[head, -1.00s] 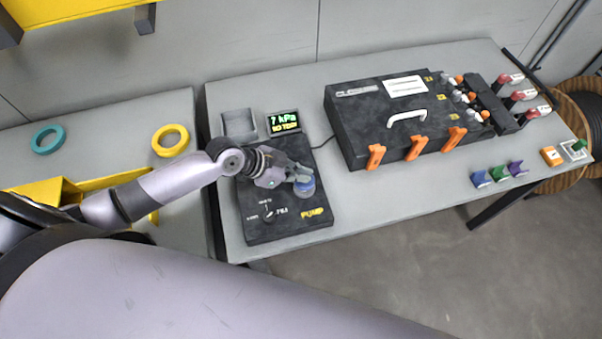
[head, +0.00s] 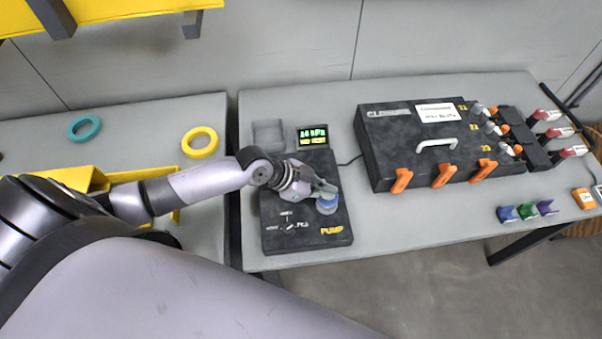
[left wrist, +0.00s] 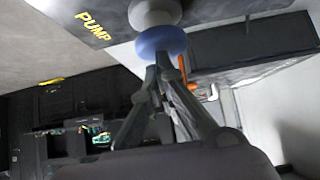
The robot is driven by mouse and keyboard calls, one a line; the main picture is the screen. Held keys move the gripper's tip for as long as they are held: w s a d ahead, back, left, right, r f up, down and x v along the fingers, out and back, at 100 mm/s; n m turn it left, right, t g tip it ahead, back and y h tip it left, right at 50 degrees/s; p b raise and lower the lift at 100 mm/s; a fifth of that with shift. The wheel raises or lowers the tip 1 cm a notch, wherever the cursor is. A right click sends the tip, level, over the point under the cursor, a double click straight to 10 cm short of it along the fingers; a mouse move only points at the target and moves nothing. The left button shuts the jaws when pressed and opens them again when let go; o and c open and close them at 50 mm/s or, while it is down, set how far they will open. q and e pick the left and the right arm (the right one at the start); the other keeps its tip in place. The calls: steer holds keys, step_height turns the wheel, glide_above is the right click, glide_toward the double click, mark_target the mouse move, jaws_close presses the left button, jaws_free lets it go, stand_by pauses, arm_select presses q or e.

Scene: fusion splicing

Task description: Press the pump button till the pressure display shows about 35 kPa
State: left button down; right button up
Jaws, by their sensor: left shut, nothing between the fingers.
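The pump unit (head: 276,238) is a dark box with yellow PUMP lettering, near the left end of the table. Its round blue button (head: 327,206) is near its right side. My left gripper (head: 325,193) is shut and empty, its fingertips at the button and seemingly touching it. In the left wrist view the closed fingertips (left wrist: 158,70) meet the blue button (left wrist: 162,42). The pressure display (head: 313,135) behind the unit shows a green two-digit kPa figure, too small to read surely. A small selector switch (head: 289,228) is on the unit's front. My right gripper is not in view.
A black case (head: 385,140) with orange latches stands right of the pump. An empty grey tray (head: 268,134) sits beside the display. Coloured clips (head: 526,211) lie near the table's right front edge. Teal (head: 84,128) and yellow (head: 199,143) rings lie on the left table.

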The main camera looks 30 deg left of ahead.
arm_select(q)
step_height(320, 180, up, 2)
steer(key=shift+r+p, duration=0.25)
steer(key=shift+p, duration=0.35)
steer(key=b+v, duration=0.3)
steer(key=v, duration=0.6)
steer(key=shift+s+a+b, duration=0.3)
steer(key=shift+a+b, duration=0.1)
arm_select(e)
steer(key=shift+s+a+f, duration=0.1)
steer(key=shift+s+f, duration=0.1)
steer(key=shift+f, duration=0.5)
arm_select(q)
steer(key=shift+f, duration=0.1)
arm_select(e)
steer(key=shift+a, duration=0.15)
arm_select(q)
step_height(320, 180, up, 3)
steer(key=b, duration=0.9)
steer(key=shift+w+f+b, duration=0.15)
steer(key=shift+b, duration=0.25)
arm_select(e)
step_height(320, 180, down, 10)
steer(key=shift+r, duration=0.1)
